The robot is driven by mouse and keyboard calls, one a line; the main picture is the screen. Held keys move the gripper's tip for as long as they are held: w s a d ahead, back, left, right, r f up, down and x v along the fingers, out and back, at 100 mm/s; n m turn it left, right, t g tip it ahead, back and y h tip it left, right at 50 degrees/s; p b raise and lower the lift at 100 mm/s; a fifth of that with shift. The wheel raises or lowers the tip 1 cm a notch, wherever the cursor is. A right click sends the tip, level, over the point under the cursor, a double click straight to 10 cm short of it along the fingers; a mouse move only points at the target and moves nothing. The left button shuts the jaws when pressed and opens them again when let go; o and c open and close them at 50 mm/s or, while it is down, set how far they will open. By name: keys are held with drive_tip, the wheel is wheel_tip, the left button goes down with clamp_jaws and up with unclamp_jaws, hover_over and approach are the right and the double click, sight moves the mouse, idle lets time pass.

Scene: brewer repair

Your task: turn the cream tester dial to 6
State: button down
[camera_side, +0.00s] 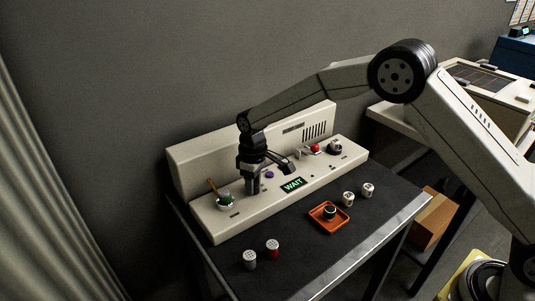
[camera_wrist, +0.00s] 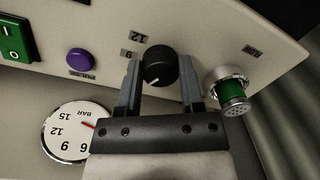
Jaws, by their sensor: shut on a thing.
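The cream tester (camera_side: 215,221) is a long console with a raised back panel, standing on a dark bench. Its black dial (camera_wrist: 158,62) shows in the wrist view between the two fingers of my gripper (camera_wrist: 158,75), which is shut on it. A pale mark shows near the dial's lower edge; I cannot tell exactly which number it points to. Printed numbers 12 and 9 show upside down beside the dial, and the fingers may hide others. In the side view my gripper (camera_side: 252,187) points down at the console's left part and hides the dial.
A purple button (camera_wrist: 81,60), green switch (camera_wrist: 15,38), pressure gauge (camera_wrist: 62,134) and green-bodied part (camera_wrist: 231,96) surround the dial. The display (camera_side: 292,185) reads WAIT. An orange tray (camera_side: 316,220) and several small cylinders stand on the bench in front.

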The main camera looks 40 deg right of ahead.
sight(255, 183)
drive_tip(key=shift+m, duration=1.3)
drive_tip(key=shift+c, duration=1.1)
unclamp_jaws()
drive_tip(key=shift+r, duration=0.15)
drive_tip(key=shift+d+r, duration=0.2)
drive_tip(key=shift+r, duration=3.6)
drive_tip(key=shift+d, duration=0.1)
